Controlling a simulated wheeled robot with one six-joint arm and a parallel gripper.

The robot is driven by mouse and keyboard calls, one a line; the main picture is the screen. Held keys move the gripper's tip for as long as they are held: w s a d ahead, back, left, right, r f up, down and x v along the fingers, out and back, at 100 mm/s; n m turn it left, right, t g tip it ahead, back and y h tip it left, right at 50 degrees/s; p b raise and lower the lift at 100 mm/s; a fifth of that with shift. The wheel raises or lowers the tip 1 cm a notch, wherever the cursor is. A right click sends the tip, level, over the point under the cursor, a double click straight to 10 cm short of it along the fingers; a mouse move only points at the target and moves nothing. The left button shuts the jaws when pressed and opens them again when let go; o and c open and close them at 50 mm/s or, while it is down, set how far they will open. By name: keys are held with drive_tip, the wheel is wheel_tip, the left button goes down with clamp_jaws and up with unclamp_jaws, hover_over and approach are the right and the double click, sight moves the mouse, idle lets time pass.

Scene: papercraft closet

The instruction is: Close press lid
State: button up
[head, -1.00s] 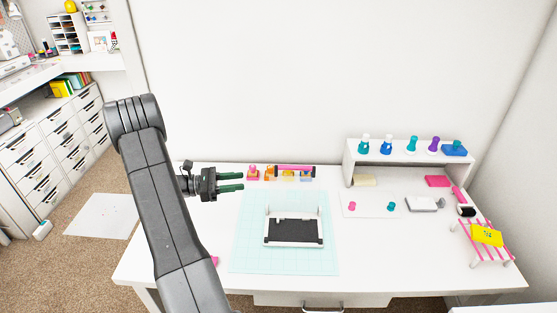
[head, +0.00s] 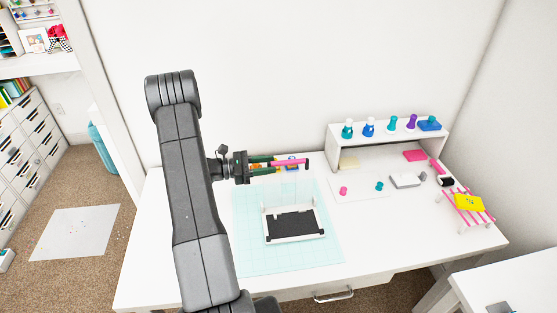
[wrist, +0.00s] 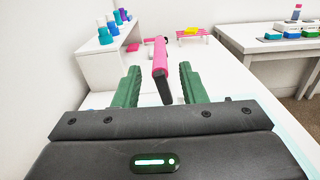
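The press (head: 292,239) has a white base and a black pad, and sits on the pale teal mat (head: 248,255). Its lid looks clear and stands open, with faint upright edges rising from the back of the base. A pink bar (head: 301,163) with dark ends runs along what looks like the lid's top edge. My gripper (head: 270,163) is level with this bar and points right along it. In the wrist view, the pink bar (wrist: 160,58) lies between my two green fingers (wrist: 160,88), with a gap on each side. The gripper is open.
Small colourful items (head: 288,159) stand behind the bar, partly hidden by my gripper. A white shelf (head: 340,135) with several coloured bottles is at the back right. A pink-striped rack (head: 476,214) stands at the right edge. The desk's front right is clear.

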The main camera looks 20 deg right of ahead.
drive_tip(key=shift+p+x, duration=0.4)
drive_tip(key=shift+x, duration=1.6)
drive_tip(key=shift+c, duration=0.5)
clamp_jaws()
